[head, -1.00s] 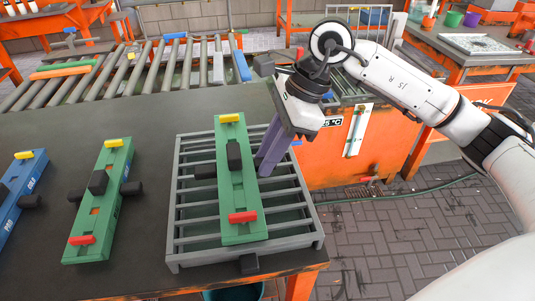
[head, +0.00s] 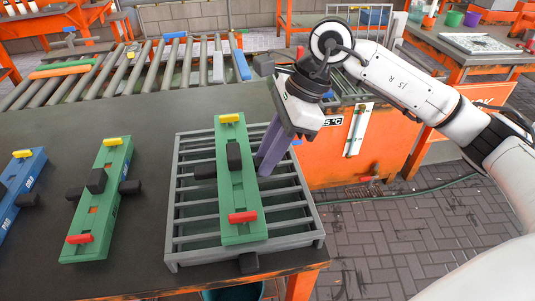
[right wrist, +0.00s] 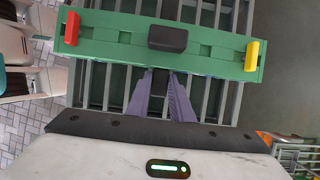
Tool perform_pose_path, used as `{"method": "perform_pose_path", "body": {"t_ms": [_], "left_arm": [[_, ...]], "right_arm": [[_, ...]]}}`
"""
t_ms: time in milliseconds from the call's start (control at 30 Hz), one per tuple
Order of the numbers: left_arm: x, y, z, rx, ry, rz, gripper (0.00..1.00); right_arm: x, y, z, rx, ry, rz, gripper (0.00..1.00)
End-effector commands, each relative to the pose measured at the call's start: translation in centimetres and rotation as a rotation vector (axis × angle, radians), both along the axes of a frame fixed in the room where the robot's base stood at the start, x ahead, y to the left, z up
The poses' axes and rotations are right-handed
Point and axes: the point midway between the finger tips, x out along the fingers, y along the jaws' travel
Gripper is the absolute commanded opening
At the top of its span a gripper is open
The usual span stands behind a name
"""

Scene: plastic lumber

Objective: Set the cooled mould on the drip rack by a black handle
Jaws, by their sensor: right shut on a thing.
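A long green mould (head: 238,205) with a yellow clip at its far end and a red clip at its near end lies along the grey drip rack (head: 290,247), on its slats. One black side handle (head: 204,171) sticks out on its left. My right gripper (head: 266,168) is at its right side, shut on the opposite black handle, which its purple fingers mostly hide. In the right wrist view that handle (right wrist: 160,80) shows between the fingertips, and the mould (right wrist: 120,40) crosses over the slats. My left gripper is not in view.
Another green mould (head: 108,165) and a blue mould (head: 20,180) lie on the dark table (head: 120,120) to the left. A roller conveyor (head: 110,75) runs behind. An orange tank (head: 340,165) stands right of the rack, which sits near the table's front right corner.

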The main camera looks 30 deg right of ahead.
Motion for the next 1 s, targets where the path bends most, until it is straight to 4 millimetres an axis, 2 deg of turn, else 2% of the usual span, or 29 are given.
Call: {"method": "perform_pose_path", "body": {"t_ms": [833,867,967,1000], "left_arm": [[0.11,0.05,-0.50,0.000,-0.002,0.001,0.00],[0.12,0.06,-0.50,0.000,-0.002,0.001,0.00],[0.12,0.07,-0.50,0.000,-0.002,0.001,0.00],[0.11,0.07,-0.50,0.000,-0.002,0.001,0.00]], "right_arm": [[0.07,0.06,-0.25,0.003,-0.005,0.001,0.00],[0.07,0.06,-0.26,0.003,-0.005,0.001,0.25],[0.06,0.05,-0.30,0.002,-0.003,0.000,0.42],[0.04,0.05,-0.31,0.002,-0.003,0.000,0.42]]}}
